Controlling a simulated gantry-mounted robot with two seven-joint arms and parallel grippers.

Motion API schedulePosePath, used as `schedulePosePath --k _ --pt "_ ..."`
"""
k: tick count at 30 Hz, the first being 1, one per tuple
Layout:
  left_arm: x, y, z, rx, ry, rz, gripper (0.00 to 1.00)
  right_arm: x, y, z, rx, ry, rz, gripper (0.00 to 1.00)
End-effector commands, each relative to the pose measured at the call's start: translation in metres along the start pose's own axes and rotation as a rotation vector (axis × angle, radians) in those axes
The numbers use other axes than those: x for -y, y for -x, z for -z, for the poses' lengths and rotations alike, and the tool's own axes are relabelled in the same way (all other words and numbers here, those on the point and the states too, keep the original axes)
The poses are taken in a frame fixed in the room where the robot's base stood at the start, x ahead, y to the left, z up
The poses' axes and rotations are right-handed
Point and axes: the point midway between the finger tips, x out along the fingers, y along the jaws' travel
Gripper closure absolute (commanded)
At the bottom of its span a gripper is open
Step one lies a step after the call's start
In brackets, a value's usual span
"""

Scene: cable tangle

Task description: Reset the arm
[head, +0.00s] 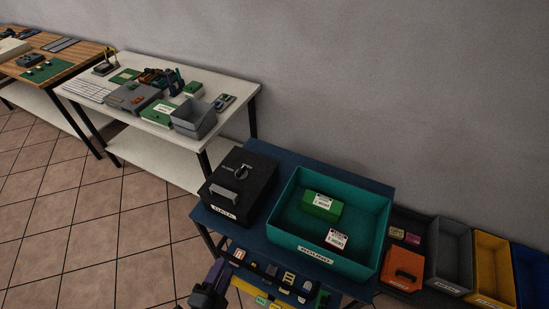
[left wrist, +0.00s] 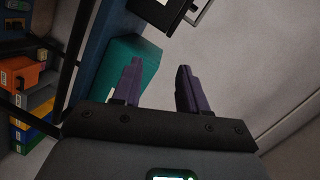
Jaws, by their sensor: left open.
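My left gripper (head: 212,286) shows at the bottom of the head view, in front of the blue table's front edge. In the left wrist view its two purple fingers (left wrist: 157,88) stand apart with nothing between them. Beyond them there is a teal bin (left wrist: 142,60) and bare grey wall. My right gripper is in neither view.
A blue table (head: 290,158) holds a black box (head: 262,172) with a handle and a teal bin (head: 375,215) with a green box (head: 322,207) and a red-and-white box (head: 335,240). Coloured bins, including a yellow one (head: 492,262), stand at right. A white table (head: 232,88) stands behind left.

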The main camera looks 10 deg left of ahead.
Motion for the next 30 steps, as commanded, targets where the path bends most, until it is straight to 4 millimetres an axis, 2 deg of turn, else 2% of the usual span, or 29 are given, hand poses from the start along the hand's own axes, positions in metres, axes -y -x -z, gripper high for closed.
schedulePosePath --k 1,4,8,15,22,23,24,30 --pt "0.012 -0.008 0.000 0.021 0.079 -0.039 0.57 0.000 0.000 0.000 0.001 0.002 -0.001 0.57" --pt "0.023 -0.015 -0.001 0.080 0.250 -0.158 0.57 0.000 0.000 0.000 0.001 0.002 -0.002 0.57" --pt "0.027 -0.007 -0.004 0.198 0.466 -0.325 0.57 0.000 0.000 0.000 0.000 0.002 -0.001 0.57" --pt "0.009 0.042 -0.016 0.518 0.765 -0.583 0.57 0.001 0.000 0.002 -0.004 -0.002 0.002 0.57" --pt "-0.019 0.096 -0.028 0.898 0.982 -0.709 0.57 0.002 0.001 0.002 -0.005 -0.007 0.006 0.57" --pt "-0.013 0.096 -0.026 0.912 1.017 -0.692 0.57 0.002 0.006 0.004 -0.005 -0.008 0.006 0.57" --pt "0.007 0.099 -0.018 0.903 1.009 -0.694 0.57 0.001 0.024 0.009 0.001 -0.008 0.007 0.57" --pt "0.054 0.108 -0.001 0.901 1.006 -0.695 0.57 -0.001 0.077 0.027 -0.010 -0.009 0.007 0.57"
